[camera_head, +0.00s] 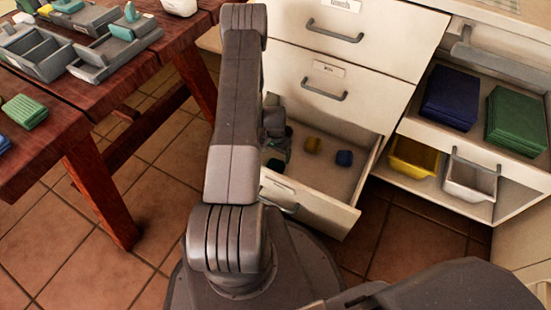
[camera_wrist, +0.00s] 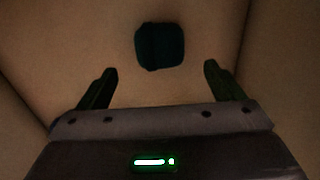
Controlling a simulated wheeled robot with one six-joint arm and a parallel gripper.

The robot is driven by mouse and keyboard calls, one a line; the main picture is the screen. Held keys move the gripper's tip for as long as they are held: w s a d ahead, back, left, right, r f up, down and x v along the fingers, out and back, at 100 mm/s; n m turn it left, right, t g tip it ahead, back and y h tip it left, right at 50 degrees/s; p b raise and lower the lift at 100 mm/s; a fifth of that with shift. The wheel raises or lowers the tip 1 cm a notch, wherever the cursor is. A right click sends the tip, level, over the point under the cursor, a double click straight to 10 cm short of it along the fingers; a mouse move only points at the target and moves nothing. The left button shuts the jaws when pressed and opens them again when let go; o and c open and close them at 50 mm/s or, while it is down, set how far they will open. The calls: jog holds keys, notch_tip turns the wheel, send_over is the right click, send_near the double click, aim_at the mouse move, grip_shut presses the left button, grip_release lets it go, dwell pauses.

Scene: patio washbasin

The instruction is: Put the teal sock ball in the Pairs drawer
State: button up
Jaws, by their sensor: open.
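The bottom drawer (camera_head: 310,208) of the white cabinet is pulled open; its label is too small to read. A dark teal sock ball (camera_wrist: 160,46) lies on the drawer floor, just beyond my fingertips in the wrist view. It seems to be the small dark teal thing (camera_head: 275,164) beside my arm in the head view. My gripper (camera_wrist: 160,82) is open, with nothing between its fingers, and is inside the drawer with walls on both sides. My arm mostly hides it in the head view (camera_head: 278,146).
Two closed drawers (camera_head: 335,80) are above. Shelves with folded towels (camera_head: 451,97) and bins (camera_head: 412,157) stand right. A wooden table (camera_head: 95,140) with grey trays stands left.

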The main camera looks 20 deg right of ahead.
aim_at(276, 164)
jog(key=shift+r+p, duration=0.35)
jog(key=shift+r, duration=1.4)
